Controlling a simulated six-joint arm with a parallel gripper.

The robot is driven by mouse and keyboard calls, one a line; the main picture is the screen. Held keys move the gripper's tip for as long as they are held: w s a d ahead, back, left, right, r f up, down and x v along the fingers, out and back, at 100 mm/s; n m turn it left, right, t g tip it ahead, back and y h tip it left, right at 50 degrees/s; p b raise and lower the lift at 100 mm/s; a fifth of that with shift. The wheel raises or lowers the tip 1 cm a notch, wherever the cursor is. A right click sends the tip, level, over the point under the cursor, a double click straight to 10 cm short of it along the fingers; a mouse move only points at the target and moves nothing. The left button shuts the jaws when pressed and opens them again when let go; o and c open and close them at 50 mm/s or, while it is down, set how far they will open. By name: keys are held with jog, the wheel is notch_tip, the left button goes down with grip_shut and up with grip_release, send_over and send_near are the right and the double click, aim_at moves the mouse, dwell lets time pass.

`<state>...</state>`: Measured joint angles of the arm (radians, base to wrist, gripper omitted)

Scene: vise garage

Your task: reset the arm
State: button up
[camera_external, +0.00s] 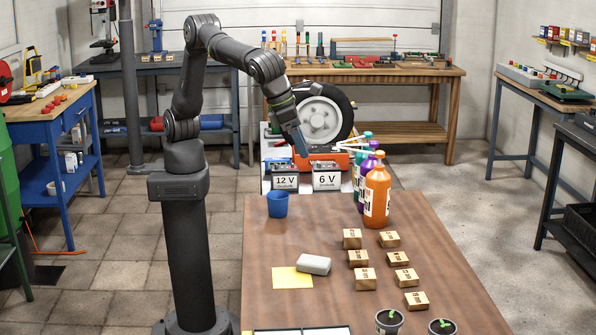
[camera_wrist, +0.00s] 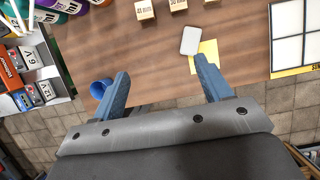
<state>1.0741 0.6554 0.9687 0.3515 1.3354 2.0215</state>
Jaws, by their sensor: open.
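My gripper (camera_external: 301,148) is raised over the far left part of the brown table (camera_external: 330,235), on my dark grey arm. In the wrist view my gripper (camera_wrist: 160,66) has its two blue fingers wide apart with only bare tabletop between them. It holds nothing. A blue cup (camera_external: 277,204) stands at the table's far left; it also shows beside the left finger in the wrist view (camera_wrist: 99,88). Near the right finger, beyond it, are a yellow note (camera_wrist: 207,50) and a pale grey block (camera_wrist: 191,40).
Orange (camera_external: 377,195), purple and green bottles stand at the far edge, near boxes marked 12 V (camera_external: 284,181) and 6 V (camera_external: 326,179). Several wooden blocks (camera_external: 365,279) lie mid-table. Two potted seedlings (camera_external: 389,321) stand at the near edge. A wheel (camera_external: 319,118) is behind my gripper.

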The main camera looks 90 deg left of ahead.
jog(key=w+a+n+y, duration=0.1)
jog(key=w+a+n, duration=0.2)
jog(key=w+a, duration=0.3)
jog(key=shift+w+a+f, duration=0.15)
jog(key=shift+w+a, duration=0.05)
jog(key=shift+w, duration=0.05)
